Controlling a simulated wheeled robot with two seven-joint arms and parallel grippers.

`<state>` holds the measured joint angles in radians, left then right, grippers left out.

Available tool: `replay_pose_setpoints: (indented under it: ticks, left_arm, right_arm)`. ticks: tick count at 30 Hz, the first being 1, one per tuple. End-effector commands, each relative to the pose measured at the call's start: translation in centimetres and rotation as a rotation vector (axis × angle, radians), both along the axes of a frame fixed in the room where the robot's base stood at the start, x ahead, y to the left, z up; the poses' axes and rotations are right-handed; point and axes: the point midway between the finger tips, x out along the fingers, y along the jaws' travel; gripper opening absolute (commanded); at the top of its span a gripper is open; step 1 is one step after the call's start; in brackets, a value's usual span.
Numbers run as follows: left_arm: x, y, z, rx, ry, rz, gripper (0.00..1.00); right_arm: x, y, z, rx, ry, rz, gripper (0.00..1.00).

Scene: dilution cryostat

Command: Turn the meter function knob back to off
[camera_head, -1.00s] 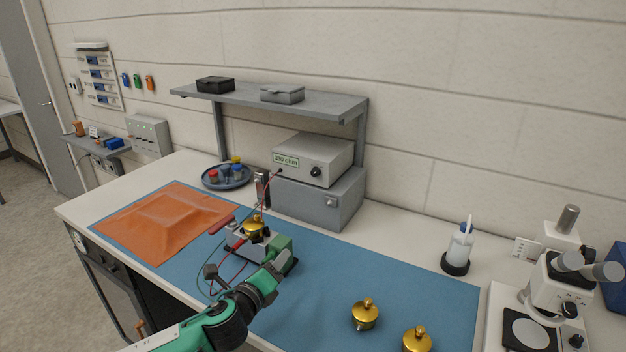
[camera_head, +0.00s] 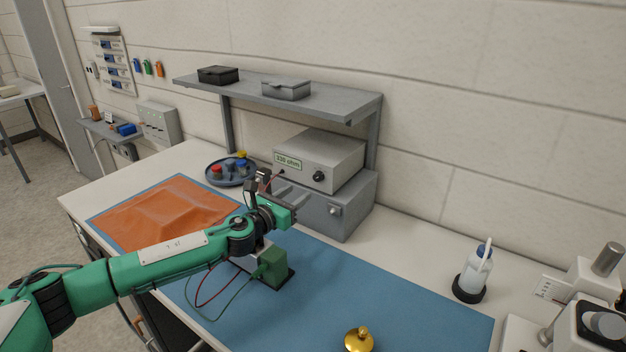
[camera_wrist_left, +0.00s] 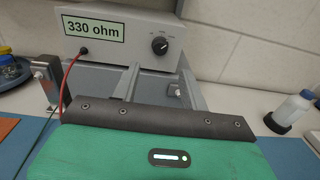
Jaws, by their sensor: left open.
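The meter (camera_head: 330,160) is a light grey box with a green-framed display reading 330 ohm. Its black round function knob (camera_head: 319,176) is on the right of the front face. In the left wrist view the knob (camera_wrist_left: 159,46) shows a pale pointer mark, with small markings above it. My left gripper (camera_head: 289,192) is open and empty in front of the meter, below and slightly left of the knob in the head view. In the left wrist view its two grey fingers (camera_wrist_left: 160,82) point towards the meter, with the knob beyond and above them, apart from them.
The meter stands on a darker grey box (camera_head: 345,222) under a grey shelf (camera_head: 340,105). A red lead plugs into the meter's left side. A green-and-grey fixture (camera_head: 268,268) with leads sits below my arm on the blue mat (camera_head: 390,290). A blue tray (camera_head: 232,181) is at left.

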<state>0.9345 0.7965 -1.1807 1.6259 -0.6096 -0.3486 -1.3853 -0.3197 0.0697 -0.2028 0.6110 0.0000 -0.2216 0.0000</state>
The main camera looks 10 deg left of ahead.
Motion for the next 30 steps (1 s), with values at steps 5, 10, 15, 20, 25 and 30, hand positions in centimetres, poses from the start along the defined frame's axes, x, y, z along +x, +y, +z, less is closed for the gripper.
replay_pose_setpoints:
  ticks: [5,10,15,20,25,30]
  left_arm:
    - [3.1,-1.4,0.2,-0.002,0.000,0.001,0.44]
    - [5.4,-2.4,0.1,-0.002,0.000,0.001,0.44]
    - [6.9,-3.0,0.1,-0.002,0.000,0.001,0.44]
    - [7.4,-3.2,0.0,-0.001,-0.001,0.000,0.44]
    - [7.5,-3.3,0.0,-0.001,-0.001,0.000,0.44]
    - [7.4,-3.2,0.0,-0.001,-0.001,0.000,0.31]
  right_arm:
    - [2.1,0.0,0.7,0.000,-0.026,0.002,0.38]
    - [3.6,-0.5,1.0,-0.003,-0.047,0.000,0.38]
    - [3.2,-1.0,1.0,-0.010,-0.041,0.000,0.38]
    - [2.3,-1.3,1.0,-0.013,-0.029,0.000,0.38]
    - [1.9,-1.3,1.0,-0.013,-0.024,0.001,0.38]
    - [2.0,-1.3,1.0,-0.013,-0.025,0.001,0.38]
